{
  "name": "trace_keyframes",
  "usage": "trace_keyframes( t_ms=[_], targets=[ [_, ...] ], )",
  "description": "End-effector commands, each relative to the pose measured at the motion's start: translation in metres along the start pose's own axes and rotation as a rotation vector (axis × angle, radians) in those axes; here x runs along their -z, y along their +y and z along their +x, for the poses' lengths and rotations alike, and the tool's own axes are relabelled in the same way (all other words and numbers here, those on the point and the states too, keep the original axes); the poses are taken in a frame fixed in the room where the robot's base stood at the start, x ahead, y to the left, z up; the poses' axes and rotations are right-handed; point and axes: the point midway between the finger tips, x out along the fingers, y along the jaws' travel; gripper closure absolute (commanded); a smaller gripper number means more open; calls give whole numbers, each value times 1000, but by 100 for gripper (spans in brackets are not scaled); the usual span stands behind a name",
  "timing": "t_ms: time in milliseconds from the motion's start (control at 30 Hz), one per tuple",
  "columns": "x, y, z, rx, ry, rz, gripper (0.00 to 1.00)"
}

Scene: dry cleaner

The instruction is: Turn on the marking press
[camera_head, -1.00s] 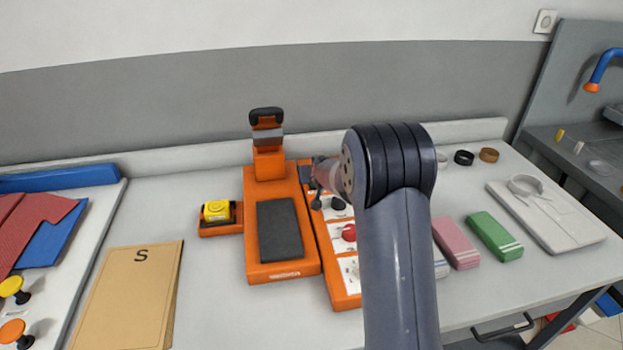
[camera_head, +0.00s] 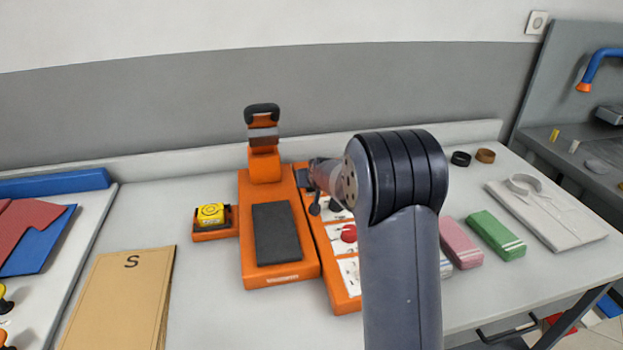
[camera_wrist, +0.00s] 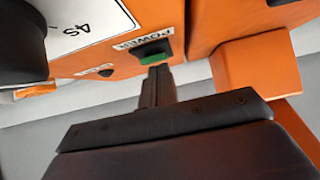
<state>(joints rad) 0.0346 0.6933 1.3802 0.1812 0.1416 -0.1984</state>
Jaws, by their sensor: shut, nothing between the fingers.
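The orange marking press (camera_head: 310,274) stands on the counter with a dark pad, an upright head with a black handle, and a control panel on its right side. The wrist view shows its POWER label (camera_wrist: 143,38) above a green switch (camera_wrist: 155,58) in a black housing. My gripper (camera_wrist: 157,70) is shut and empty, its fingertips just below the green switch; I cannot tell whether they touch it. In the head view my arm covers part of the panel, and the fingertips are hard to make out. A red button (camera_head: 349,233) shows on the panel.
A yellow item (camera_head: 211,214) sits in a small orange holder left of the press. A tan folder (camera_head: 120,297) marked S lies further left. Pink (camera_head: 461,244) and green (camera_head: 496,235) bundles and a folded shirt (camera_head: 545,212) lie to the right. Counter between folder and press is clear.

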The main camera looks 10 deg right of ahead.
Motion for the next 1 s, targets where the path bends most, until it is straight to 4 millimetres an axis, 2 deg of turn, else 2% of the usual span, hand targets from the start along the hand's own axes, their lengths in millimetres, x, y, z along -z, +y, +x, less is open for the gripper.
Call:
trace_keyframes(
  t_ms=[233, 367, 800, 1000],
  targets=[
    [-2, 0, -2, 0, -5, 0, 100],
    [-1, 0, -12, 0, -3, 0, 100],
    [0, 0, -81, 0, 0, 0, 100],
    [0, 0, -101, 0, 0, 0, 100]
  ],
)
